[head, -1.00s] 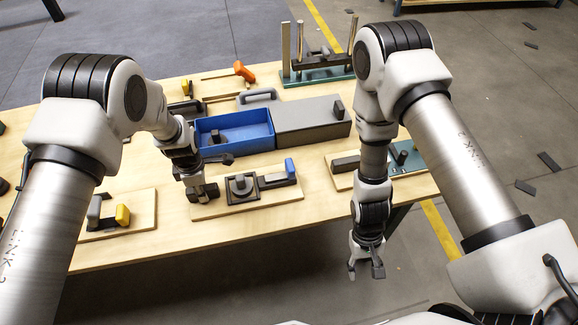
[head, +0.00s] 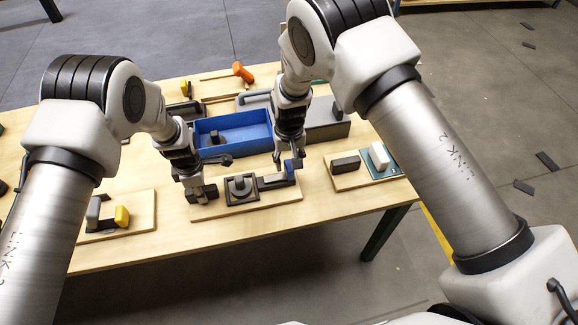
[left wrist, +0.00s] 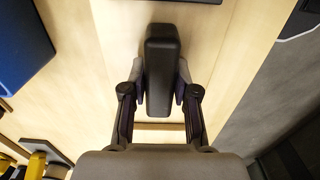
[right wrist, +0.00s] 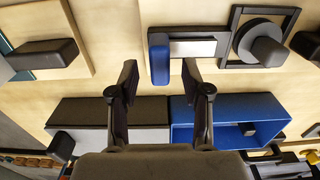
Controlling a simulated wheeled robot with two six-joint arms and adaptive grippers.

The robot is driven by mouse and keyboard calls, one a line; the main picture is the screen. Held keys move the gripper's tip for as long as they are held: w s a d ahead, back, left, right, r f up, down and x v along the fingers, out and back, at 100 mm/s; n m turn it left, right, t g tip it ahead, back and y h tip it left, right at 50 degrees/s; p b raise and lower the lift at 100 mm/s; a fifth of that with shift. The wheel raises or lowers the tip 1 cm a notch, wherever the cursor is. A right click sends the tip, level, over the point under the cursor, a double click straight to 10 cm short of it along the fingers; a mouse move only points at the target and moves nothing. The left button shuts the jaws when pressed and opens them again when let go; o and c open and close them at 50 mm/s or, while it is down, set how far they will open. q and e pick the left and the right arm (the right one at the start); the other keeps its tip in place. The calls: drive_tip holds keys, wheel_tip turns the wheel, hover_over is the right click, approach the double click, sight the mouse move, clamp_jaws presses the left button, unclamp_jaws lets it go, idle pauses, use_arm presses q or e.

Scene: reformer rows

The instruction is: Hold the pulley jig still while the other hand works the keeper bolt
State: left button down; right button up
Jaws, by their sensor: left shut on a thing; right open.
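The pulley jig's wooden board (head: 225,208) lies near the table's front edge. It carries a round grey pulley (right wrist: 262,44) in a dark square frame and a keeper bolt (right wrist: 192,48) with a blue handle (right wrist: 158,64). My left gripper (head: 202,192) is shut on a dark upright block at the board's left end; the block (left wrist: 162,65) shows between its fingers in the left wrist view. My right gripper (head: 289,166) is open over the blue handle. In the right wrist view the handle lies between the open fingertips (right wrist: 159,78), with gaps on both sides; contact is not visible.
A blue bin (head: 255,136) and a grey box (head: 328,128) stand behind the jig. A board on the right carries a dark block (head: 345,164) and a white block (head: 379,156). An orange-headed tool (head: 243,72) lies at the back.

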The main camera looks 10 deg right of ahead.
sight(289, 165)
drive_tip(key=shift+f, duration=1.55)
clamp_jaws()
drive_tip(key=a, duration=0.5)
unclamp_jaws()
drive_tip(key=shift+d, duration=0.15)
